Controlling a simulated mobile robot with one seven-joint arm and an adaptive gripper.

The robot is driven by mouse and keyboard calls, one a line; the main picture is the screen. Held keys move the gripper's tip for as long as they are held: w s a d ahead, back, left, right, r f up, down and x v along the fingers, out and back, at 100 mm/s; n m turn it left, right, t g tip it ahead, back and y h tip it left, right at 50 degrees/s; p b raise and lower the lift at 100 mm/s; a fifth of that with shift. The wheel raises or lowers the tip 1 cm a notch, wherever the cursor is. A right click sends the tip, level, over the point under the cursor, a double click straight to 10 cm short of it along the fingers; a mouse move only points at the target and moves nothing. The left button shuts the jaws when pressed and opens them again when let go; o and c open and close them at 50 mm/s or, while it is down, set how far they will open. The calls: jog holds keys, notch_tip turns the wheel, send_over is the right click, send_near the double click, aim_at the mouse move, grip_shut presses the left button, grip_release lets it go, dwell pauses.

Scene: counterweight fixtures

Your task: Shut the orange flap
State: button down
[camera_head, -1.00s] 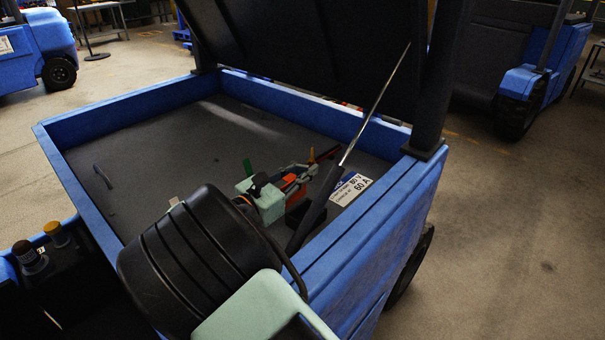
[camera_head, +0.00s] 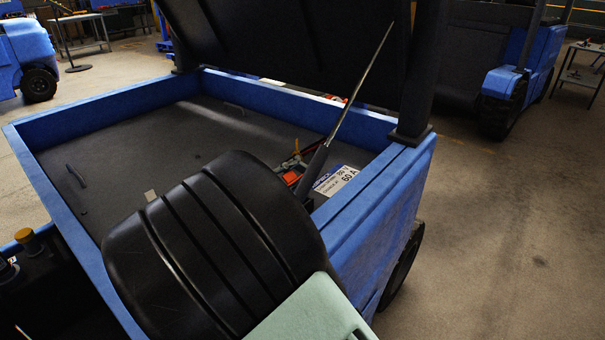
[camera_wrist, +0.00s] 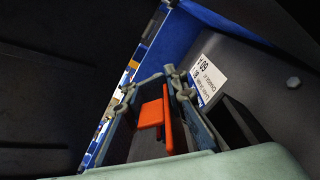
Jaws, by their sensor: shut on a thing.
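The orange flap (camera_wrist: 152,113) shows in the wrist view as a flat orange piece with a narrow upright part beside it. My gripper (camera_wrist: 152,86) has its two fingers on either side of this orange piece and is shut on it. In the head view, a small bit of orange (camera_head: 291,177) shows past my black arm link, near the label. Most of my gripper and the flap's mounting are hidden there by my arm, so I cannot tell the flap's angle.
A blue-walled bay (camera_head: 385,160) with a dark floor surrounds the work area. A raised black lid (camera_head: 290,50) hangs above it, with a thin metal strut (camera_head: 358,85) close to my gripper. A white label (camera_head: 340,180) is by the right wall. The bay's left floor is mostly clear.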

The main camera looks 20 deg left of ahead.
jog(key=shift+s+a+f+m+b, duration=0.1)
jog(key=shift+s+a+m+b, duration=0.1)
jog(key=shift+m+b, duration=0.2)
jog(key=shift+d+m+b, duration=0.25)
jog(key=shift+m+b, duration=0.15)
dwell(1.3)
jog(key=c, duration=2)
grip_release()
jog(key=shift+s, duration=0.1)
jog(key=shift+o, duration=0.8)
jog(key=shift+d+f, duration=0.1)
jog(key=shift+d, duration=0.1)
jog(key=v, duration=0.7)
jog(key=shift+s+a, duration=0.1)
jog(key=shift+s, duration=0.1)
jog(key=shift+s, duration=0.1)
